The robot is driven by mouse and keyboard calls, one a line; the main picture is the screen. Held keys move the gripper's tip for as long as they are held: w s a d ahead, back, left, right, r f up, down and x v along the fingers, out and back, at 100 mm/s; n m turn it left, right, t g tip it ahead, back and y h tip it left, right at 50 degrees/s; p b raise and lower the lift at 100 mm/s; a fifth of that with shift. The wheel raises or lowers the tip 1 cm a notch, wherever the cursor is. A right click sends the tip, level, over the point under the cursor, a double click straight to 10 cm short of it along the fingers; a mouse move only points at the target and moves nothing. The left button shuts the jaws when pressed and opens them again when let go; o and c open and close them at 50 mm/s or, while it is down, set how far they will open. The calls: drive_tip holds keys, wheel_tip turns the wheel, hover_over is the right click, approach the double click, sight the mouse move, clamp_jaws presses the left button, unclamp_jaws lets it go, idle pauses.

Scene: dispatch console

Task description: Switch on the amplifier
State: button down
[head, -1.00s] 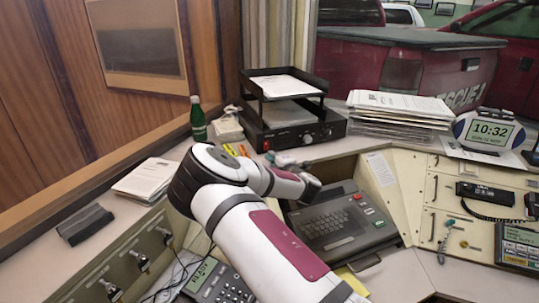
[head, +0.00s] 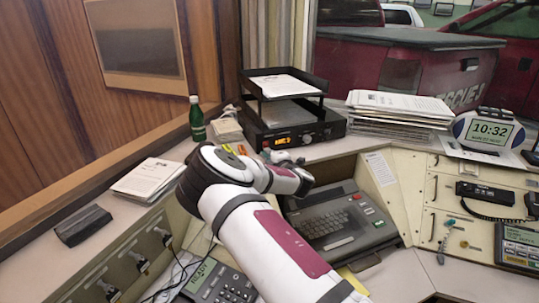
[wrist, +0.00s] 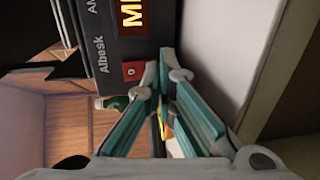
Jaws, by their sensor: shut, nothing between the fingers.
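The amplifier (head: 322,131) is a black box on the back of the desk, under a black paper tray. An amber display (head: 283,142) glows on its front; in the wrist view the lit display (wrist: 131,15) shows part of its letters. A red square switch (wrist: 134,70) sits on the front panel beside the name lettering. My gripper (wrist: 163,72) is shut and empty, its fingertips close beside the switch; I cannot tell if they touch. In the head view my gripper (head: 290,159) is just in front of the amplifier's left part.
A green bottle (head: 197,120) and a pale telephone-like object (head: 227,128) stand left of the amplifier. Stacked papers (head: 398,110) lie to its right.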

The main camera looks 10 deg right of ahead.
drive_tip(key=shift+s, duration=0.1)
drive_tip(key=s+d+r, duration=0.1)
drive_tip(key=s, duration=1)
drive_tip(key=shift+s+d+r, duration=0.2)
drive_tip(key=shift+s+d, duration=0.1)
drive_tip(key=shift+d, duration=0.1)
drive_tip(key=shift+d, duration=0.1)
drive_tip(key=s+d+r+m+g+h, duration=0.55)
drive_tip(key=s+d+r+m, duration=0.2)
drive_tip(key=m, duration=0.65)
drive_tip(key=s+a+r+m+g+y, duration=0.1)
drive_tip(key=s+a+r+m+g, duration=0.1)
drive_tip(key=s, duration=1)
drive_tip(key=s+a+r+m+g+y, duration=0.1)
drive_tip(key=s+a+r, duration=0.3)
drive_tip(key=s, duration=0.8)
drive_tip(key=s+a+r+m+g+y, duration=0.1)
drive_tip(key=s+r, duration=0.4)
drive_tip(key=s, duration=0.7)
drive_tip(key=shift+s+a+r+m+g, duration=0.15)
drive_tip(key=shift+s+a+m+g, duration=0.1)
drive_tip(key=shift+a+m+g, duration=0.7)
